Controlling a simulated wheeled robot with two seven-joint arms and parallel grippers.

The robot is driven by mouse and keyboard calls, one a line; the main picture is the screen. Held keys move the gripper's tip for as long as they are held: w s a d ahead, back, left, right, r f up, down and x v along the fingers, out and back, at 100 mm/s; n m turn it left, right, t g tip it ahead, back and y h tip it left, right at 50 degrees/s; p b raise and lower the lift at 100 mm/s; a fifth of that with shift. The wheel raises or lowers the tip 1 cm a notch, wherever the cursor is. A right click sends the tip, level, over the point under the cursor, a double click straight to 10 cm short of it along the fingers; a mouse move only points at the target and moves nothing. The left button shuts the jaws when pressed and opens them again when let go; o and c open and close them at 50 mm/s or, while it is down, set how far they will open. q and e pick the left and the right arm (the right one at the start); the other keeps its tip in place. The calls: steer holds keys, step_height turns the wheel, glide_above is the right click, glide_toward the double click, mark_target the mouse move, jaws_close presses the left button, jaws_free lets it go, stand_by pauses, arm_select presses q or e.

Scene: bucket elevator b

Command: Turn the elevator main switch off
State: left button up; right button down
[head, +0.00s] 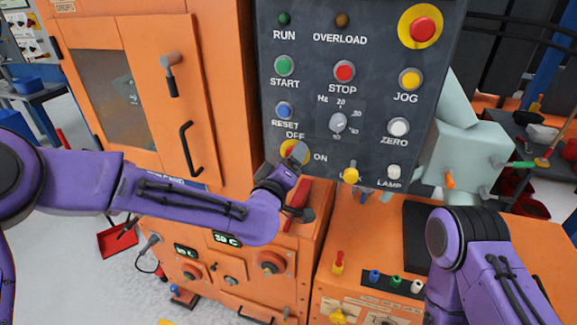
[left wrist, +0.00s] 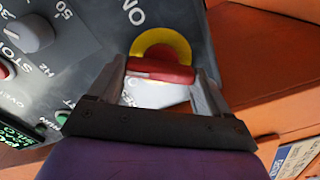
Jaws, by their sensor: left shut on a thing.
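The main switch (head: 301,152) is on the lower left of the dark control panel, a yellow disc beside the ON label and just below OFF. My left gripper (head: 292,170) is at it and hides much of it. In the left wrist view, the switch's red handle (left wrist: 160,71) lies across the yellow disc (left wrist: 163,45), between the two fingers of my left gripper (left wrist: 165,84), which is shut on it. There the handle's long side runs across the direction to the ON label. My right arm shows at the lower right; its gripper is out of view.
The panel (head: 310,100) carries several buttons, a Hz knob (head: 338,123) and a yellow knob (head: 351,174) right of the switch. An orange cabinet with a door handle (head: 188,148) stands left. An orange console (head: 380,245) with small plugs lies below.

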arm_select(q)
steer(key=shift+f+n+b, duration=0.2)
steer(key=shift+n+b, duration=1.55)
steer(key=shift+n, duration=1.85)
steer(key=o, duration=1)
steer(key=b+v, duration=0.2)
steer(key=v, duration=0.8)
steer(key=shift+s+a+r, duration=0.1)
steer(key=shift+s, duration=0.15)
